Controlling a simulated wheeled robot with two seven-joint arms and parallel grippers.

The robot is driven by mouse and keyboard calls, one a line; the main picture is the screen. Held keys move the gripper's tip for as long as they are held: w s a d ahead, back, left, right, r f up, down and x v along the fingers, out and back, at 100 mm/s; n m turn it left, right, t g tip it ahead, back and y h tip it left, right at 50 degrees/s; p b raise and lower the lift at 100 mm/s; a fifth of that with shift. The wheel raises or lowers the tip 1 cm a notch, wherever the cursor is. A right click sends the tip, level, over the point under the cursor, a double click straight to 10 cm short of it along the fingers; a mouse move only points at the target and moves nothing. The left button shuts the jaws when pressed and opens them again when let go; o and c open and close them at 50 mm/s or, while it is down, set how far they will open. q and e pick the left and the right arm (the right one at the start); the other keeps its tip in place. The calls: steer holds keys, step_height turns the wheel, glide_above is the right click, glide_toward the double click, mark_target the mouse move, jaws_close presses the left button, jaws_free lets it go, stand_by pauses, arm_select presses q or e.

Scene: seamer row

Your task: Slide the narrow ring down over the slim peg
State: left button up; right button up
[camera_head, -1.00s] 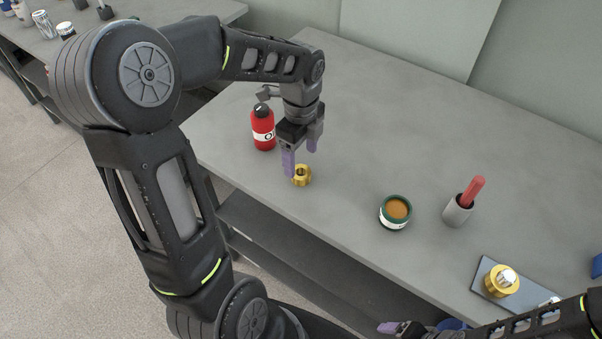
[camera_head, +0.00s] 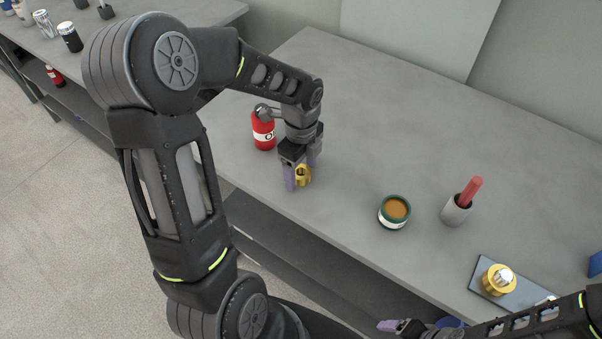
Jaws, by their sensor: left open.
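A small gold ring (camera_head: 303,177) sits on the grey bench near its front left edge. My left gripper (camera_head: 302,172) is low over it and open, one purple finger to its left and the other behind it to the right. Contact is not clear. At the lower right a dark plate (camera_head: 529,293) carries a larger gold ring (camera_head: 488,284) around a thick silver peg (camera_head: 504,275). A pale tip (camera_head: 547,299) farther right on the plate may be the slim peg; my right arm hides most of it. My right gripper (camera_head: 392,326) is at the bottom edge, its opening unclear.
A red bottle (camera_head: 263,136) stands just behind my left gripper. A green-rimmed tin (camera_head: 394,212) and a grey cup (camera_head: 455,212) with a red-handled tool stand mid-bench. A blue object (camera_head: 595,265) is at the right edge. The bench's back middle is clear.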

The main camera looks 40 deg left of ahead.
arm_select(q)
steer(key=shift+c, duration=0.5)
jaws_close()
steer(key=shift+r, duration=0.1)
step_height(320, 180, up, 10)
steer(key=b, duration=0.1)
stand_by(0.6)
stand_by(0.5)
